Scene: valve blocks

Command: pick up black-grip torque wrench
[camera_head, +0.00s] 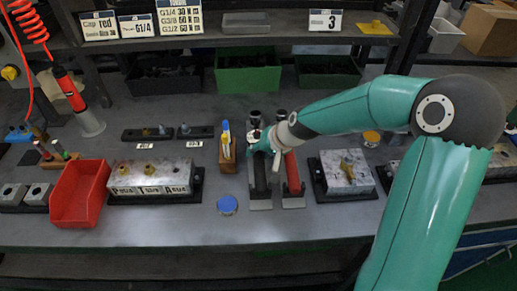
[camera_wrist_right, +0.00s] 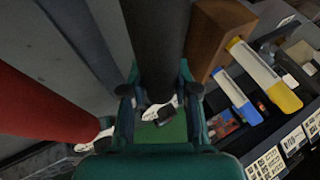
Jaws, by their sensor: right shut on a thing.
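The black-grip torque wrench (camera_head: 260,176) stands in the middle of the bench. Its black grip (camera_wrist_right: 157,40) fills the top centre of the right wrist view. My right gripper (camera_head: 262,148) is shut on it, with one finger on each side of the grip in the wrist view (camera_wrist_right: 158,98). A red-grip wrench (camera_head: 291,172) stands just right of it, and its red grip shows at the left of the wrist view (camera_wrist_right: 40,106). My gripper and wrist hide part of both wrenches in the head view. My left gripper is not in view.
A wooden pen block (camera_head: 227,157) with yellow and blue pens stands close left of the wrench. A blue round cap (camera_head: 227,204) lies in front. Valve blocks stand left (camera_head: 150,178) and right (camera_head: 345,172). A red bin (camera_head: 80,193) is far left. A shelf (camera_head: 240,42) runs behind.

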